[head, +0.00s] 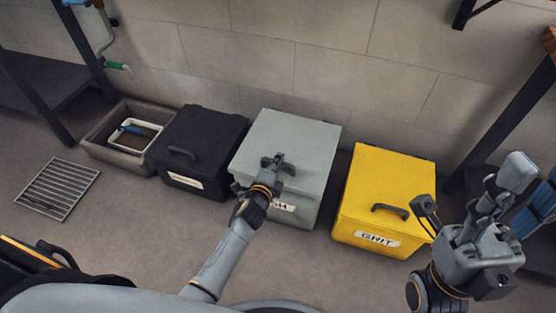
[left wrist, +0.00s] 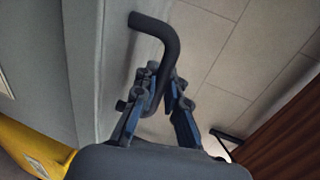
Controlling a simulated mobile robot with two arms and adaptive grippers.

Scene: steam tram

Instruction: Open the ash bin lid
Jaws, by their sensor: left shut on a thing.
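The ash bin (head: 300,140) is the light grey box in the middle of the row in the head view. Its lid lies down, with no gap visible. Its front label is partly hidden by my arm. My left gripper (head: 273,163) is over the front edge of the lid. In the left wrist view, my left gripper (left wrist: 158,88) is shut on the dark bent handle (left wrist: 155,30), beside the grey bin surface (left wrist: 92,60). My right gripper (head: 470,190) is open and empty at the right, in front of the yellow bin's right side.
A black bin (head: 205,135) stands left of the ash bin, and a yellow grit bin (head: 385,180) stands right. A grey trough (head: 105,145) and a floor grate (head: 58,188) are further left. A wall (head: 310,55) rises close behind the bins.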

